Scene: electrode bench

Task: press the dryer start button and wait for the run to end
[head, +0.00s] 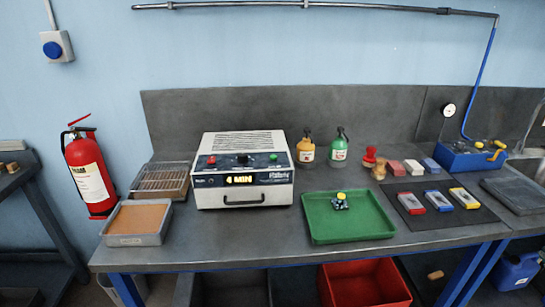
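The dryer (243,191) is a white box with a dark front panel, standing on the grey bench left of centre. Its top edge carries a red button (211,160), a black knob (242,158) and a green button (274,157). The lit amber display (243,196) appears to read "4 MIN". The drawer front below it, with a dark handle, looks closed. No label on the buttons is readable, so I cannot tell which is the start button. Neither of my grippers is in view, and nothing touches the dryer.
A green tray (318,228) with a small yellow-topped item stands right of the dryer. A wire-rack tray (161,178) and an orange-filled tray (135,239) stand left. Bottles (307,152) stand behind right. The bench just before the dryer is clear.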

